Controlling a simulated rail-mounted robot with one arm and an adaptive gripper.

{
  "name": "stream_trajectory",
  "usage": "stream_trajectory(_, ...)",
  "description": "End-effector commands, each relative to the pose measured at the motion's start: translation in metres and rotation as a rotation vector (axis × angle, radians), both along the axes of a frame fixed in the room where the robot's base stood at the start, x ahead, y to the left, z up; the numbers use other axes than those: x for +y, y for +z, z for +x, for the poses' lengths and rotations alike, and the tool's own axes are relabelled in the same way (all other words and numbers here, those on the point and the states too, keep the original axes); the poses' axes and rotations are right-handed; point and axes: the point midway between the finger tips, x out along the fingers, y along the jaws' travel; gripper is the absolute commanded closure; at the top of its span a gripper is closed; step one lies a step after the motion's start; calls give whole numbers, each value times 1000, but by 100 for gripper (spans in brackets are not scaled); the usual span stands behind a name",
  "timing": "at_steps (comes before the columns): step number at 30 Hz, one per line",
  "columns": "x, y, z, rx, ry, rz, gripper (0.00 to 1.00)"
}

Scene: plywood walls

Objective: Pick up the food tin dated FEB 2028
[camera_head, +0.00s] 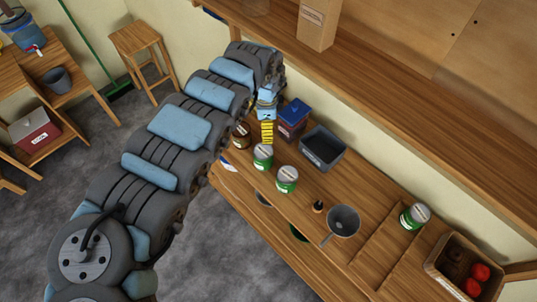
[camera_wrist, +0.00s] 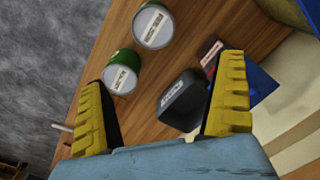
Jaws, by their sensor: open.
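Three green food tins with pale labelled lids stand on the wooden counter: a near-left tin (camera_head: 263,157), a middle tin (camera_head: 287,180) and a far-right tin (camera_head: 414,216). In the wrist view, two green tins show, one at the upper middle (camera_wrist: 152,26) and one lower left (camera_wrist: 122,72). The dates are too small to read, so I cannot tell which is FEB 2028. My gripper (camera_head: 267,132) is above the counter, close to the near-left tin. In the wrist view, my gripper (camera_wrist: 165,72) has its yellow fingers wide apart, with nothing held between them.
A dark labelled container (camera_wrist: 183,100) lies below the right finger in the wrist view. A shelf (camera_head: 390,85) overhangs behind.

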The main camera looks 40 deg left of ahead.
Motion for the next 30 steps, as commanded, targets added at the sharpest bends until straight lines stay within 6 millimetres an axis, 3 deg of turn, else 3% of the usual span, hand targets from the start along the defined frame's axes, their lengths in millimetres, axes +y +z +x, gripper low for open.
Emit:
stream_trajectory(5,1,-2,-10,19,-29,-12,0)
stream_trajectory(15,0,-51,-10,20,-29,-15,0)
stream_trajectory(30,1,-104,-8,15,-29,-12,0)
